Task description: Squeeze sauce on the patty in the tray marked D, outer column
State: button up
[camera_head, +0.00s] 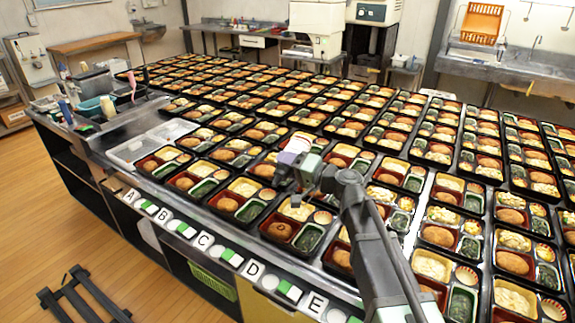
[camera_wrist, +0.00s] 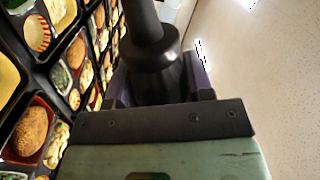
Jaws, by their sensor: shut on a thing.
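The tray marked D (camera_head: 290,250) is in the front row behind the D label (camera_head: 253,270). Its patty (camera_head: 281,230) lies in a red compartment and looks darker than its neighbours, with a small spot near its middle. I cannot tell whether that is sauce. My gripper (camera_head: 290,168) is raised above the trays, up-picture from the D tray. It is shut on a sauce bottle, which is a dark, round, stepped shape in the wrist view (camera_wrist: 155,65). A pale, reddish-edged part by the gripper (camera_head: 300,142) may be the bottle. Its nozzle is not clear.
Filled bento trays crowd the counter behind and right of the D tray. Label plates A to E line the front edge. The wooden floor left of the counter is mostly clear.

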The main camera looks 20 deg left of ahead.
notch_tip(320, 180, up, 2)
jog(key=m+p, duration=0.1)
jog(key=m, duration=0.4)
jog(key=shift+r+p, duration=0.15)
jog(key=shift+p, duration=0.15)
jog(key=m, duration=0.1)
jog(key=r+m+p, duration=0.1)
jog(key=m, duration=0.3)
jog(key=shift+r+p, duration=0.25)
jog(key=shift+p, duration=0.05)
notch_tip(320, 180, up, 2)
jog(key=m+p, duration=0.2)
jog(key=m, duration=0.5)
jog(key=shift+r+m, duration=0.1)
jog(key=shift+m, duration=0.3)
jog(key=m, duration=0.2)
jog(key=r+m+p, duration=0.1)
jog(key=m, duration=0.1)
jog(key=shift+m, duration=0.3)
